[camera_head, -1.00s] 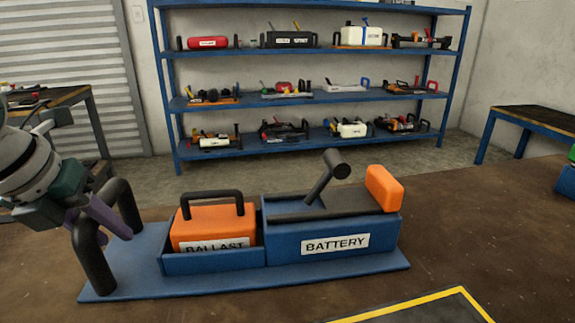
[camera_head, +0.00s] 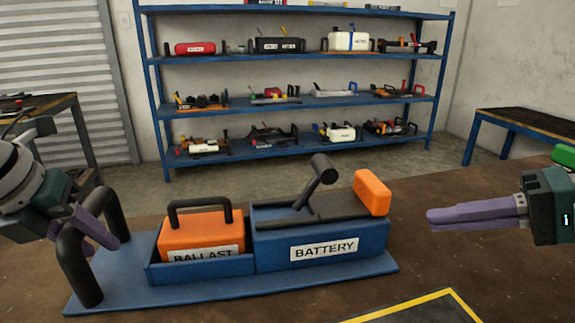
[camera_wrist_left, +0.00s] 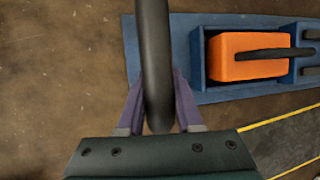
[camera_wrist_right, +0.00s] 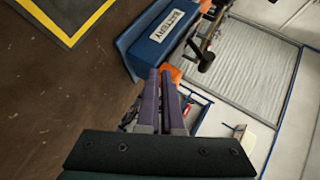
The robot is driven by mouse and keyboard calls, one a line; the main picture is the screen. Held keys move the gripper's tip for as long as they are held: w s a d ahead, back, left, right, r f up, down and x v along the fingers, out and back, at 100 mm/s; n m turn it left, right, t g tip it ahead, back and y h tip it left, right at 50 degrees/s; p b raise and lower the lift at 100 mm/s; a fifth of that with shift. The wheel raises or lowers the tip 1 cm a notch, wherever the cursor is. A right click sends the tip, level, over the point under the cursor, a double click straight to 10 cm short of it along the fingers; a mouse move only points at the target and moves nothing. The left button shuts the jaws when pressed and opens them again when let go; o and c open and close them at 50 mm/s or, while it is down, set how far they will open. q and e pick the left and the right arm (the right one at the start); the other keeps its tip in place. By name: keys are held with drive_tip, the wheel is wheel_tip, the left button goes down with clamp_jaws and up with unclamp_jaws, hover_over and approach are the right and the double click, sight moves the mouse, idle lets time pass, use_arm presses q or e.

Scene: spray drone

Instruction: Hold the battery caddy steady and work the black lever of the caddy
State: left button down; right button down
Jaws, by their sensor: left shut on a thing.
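The blue battery caddy (camera_head: 230,287) lies on the brown bench, with an upright black arched handle (camera_head: 76,258) at its left end. My left gripper (camera_head: 95,228) is shut on this handle; the left wrist view shows the handle (camera_wrist_left: 154,60) between the fingers. The caddy's BATTERY box (camera_head: 375,245) carries the black lever (camera_head: 314,182), which leans up to the right and ends in a round crossbar grip. An orange block (camera_head: 372,192) is at the box's right end. My right gripper (camera_head: 430,218) is shut and empty, right of the block and pointing left.
An orange BALLAST block (camera_head: 203,232) with a black handle sits in the caddy's left compartment. A yellow-edged mat (camera_head: 425,308) lies in front. Blue shelves (camera_head: 290,98) with several tools stand behind. A side table (camera_head: 510,125) is at the back right.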

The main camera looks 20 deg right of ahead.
sight(383, 186)
drive_tip(key=w+a+r+m+t, duration=0.1)
drive_tip(key=w, duration=0.2)
drive_tip(key=w+a+r+m+t+y, duration=0.1)
drive_tip(key=w+a+t, duration=0.1)
drive_tip(key=w, duration=0.1)
drive_tip(key=w+a+r+m+t+y, duration=0.1)
drive_tip(key=w, duration=0.2)
drive_tip(key=shift+a+r+m+t, duration=0.25)
drive_tip(key=shift+m+t, duration=0.05)
drive_tip(key=a, duration=0.3)
drive_tip(key=shift+w+a+f, duration=0.15)
drive_tip(key=shift+w+a, duration=0.05)
drive_tip(key=shift+w, duration=0.1)
drive_tip(key=shift+a, duration=0.4)
